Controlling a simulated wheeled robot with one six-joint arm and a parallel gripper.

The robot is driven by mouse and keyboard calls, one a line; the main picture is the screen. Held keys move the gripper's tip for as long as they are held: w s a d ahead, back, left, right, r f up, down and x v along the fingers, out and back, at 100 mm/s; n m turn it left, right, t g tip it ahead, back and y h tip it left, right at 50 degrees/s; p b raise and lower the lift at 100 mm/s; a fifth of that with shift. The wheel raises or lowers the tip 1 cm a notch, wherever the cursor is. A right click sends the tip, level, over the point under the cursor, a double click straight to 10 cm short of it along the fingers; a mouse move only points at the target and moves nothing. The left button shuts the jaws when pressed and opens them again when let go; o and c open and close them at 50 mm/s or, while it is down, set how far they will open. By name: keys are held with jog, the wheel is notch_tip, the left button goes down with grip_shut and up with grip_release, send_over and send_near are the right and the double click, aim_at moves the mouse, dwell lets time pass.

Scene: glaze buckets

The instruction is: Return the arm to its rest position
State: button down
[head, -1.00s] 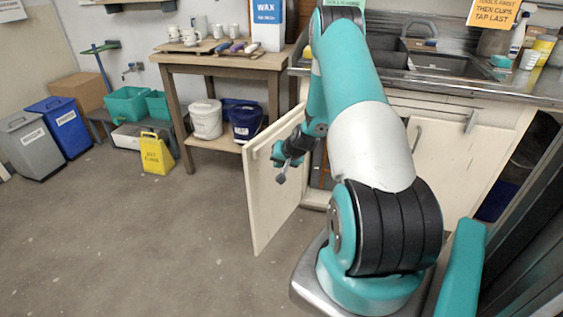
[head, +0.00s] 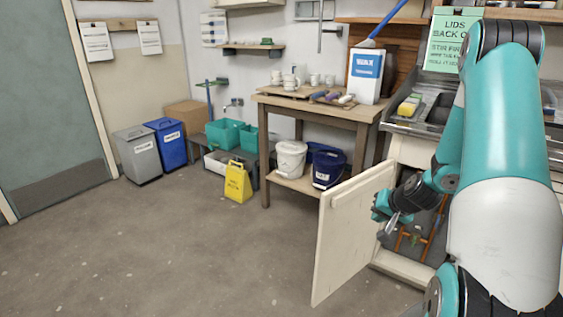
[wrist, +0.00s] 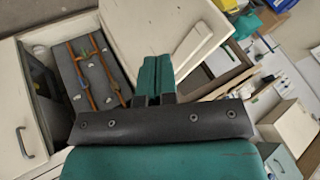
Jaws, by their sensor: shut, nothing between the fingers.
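My arm extends from the right side of the head view toward the open cream cupboard door (head: 345,240). The cream door panel (wrist: 135,25) appears behind and above the fingers there. I cannot tell whether the gripper touches the door.
The open cupboard (wrist: 85,75) shows a grey floor and orange pipes. A yellow sign (head: 238,182) stands left.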

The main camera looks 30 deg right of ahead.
jog(key=w+a+r+n+g+y+p, duration=0.15)
jog(key=a+r+n, duration=0.25)
jog(key=a+r, duration=0.6)
jog(key=w+a+r+n+g+y+p, duration=0.1)
jog(key=w+a+r+n+y+p, duration=0.45)
jog(key=a, duration=0.85)
jog(key=s+a+r+n+g+h, duration=0.1)
jog(key=s+a+r+n+g, duration=0.1)
jog(key=s+a+r+n, duration=0.2)
jog(key=s+a+r+n+g, duration=0.3)
jog(key=s+a+r, duration=0.7)
jog(key=s+a, duration=0.4)
jog(key=s+n+p, duration=0.1)
jog(key=s, duration=0.3)
jog(key=shift+s+a+r+h, duration=0.25)
jog(key=shift+s+r+h, duration=0.05)
jog(key=shift+s+h, duration=0.1)
